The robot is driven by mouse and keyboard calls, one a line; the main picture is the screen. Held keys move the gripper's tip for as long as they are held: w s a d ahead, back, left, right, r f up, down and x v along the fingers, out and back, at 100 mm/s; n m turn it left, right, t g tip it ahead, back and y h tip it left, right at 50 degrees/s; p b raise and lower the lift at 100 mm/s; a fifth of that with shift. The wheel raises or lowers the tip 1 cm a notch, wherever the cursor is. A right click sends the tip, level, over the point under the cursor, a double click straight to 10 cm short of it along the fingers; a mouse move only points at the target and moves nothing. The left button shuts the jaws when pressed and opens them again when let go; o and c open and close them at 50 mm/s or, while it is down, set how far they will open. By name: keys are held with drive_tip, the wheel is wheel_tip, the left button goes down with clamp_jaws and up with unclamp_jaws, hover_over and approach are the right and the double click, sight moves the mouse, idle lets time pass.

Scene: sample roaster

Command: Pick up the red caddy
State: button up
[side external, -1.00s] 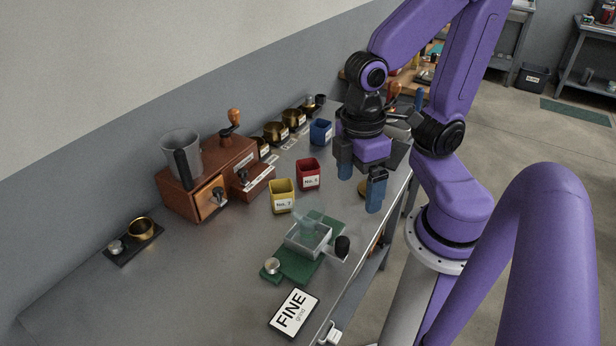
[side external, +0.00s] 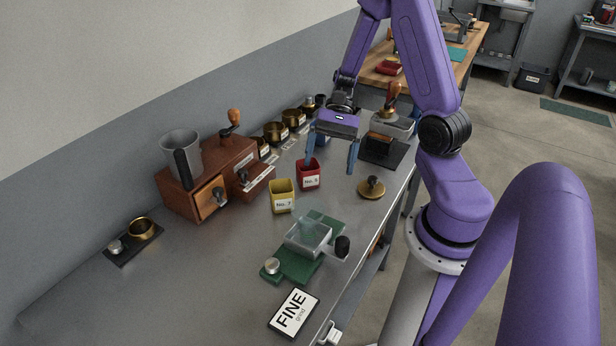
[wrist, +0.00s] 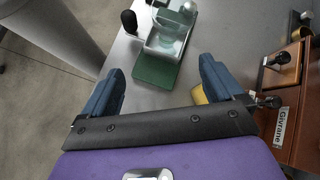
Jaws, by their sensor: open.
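The red caddy (side external: 309,179), a small open-topped box with a white "No." label, stands upright on the metal bench in the side view. My gripper (side external: 330,168) is open and empty, pointing down at the far side of the caddy. Its left finger overlaps the caddy's rear rim in the picture; I cannot tell whether they touch. The right finger hangs to the right, clear of the caddy. In the wrist view both spread fingers of my gripper (wrist: 160,80) show, and the red caddy cannot be made out.
A yellow caddy (side external: 282,197) stands just in front-left of the red one, and partly shows in the wrist view (wrist: 199,95). A wooden grinder (side external: 207,178) is at left. A clear tray (side external: 308,238) sits on a green base. A brass tamper (side external: 371,188) lies right.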

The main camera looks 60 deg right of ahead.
sight(307, 178)
drive_tip(key=d+f+m+t, duration=0.3)
drive_tip(key=d+m+t, duration=0.3)
drive_tip(key=d+m, duration=0.25)
drive_tip(key=d+f+m+t, duration=0.3)
drive_tip(key=d+m+t, duration=0.35)
drive_tip(key=d, duration=0.25)
drive_tip(key=shift+g, duration=0.25)
drive_tip(key=x, duration=1.2)
drive_tip(key=shift+w+a+r, duration=0.2)
drive_tip(key=shift+a+r, duration=0.05)
drive_tip(key=shift+x, duration=2.7)
drive_tip(key=shift+s+a+f, duration=0.1)
drive_tip(key=shift+s, duration=0.1)
drive_tip(key=shift+y, duration=0.3)
drive_tip(key=c, duration=1.2)
drive_tip(key=shift+r, duration=0.2)
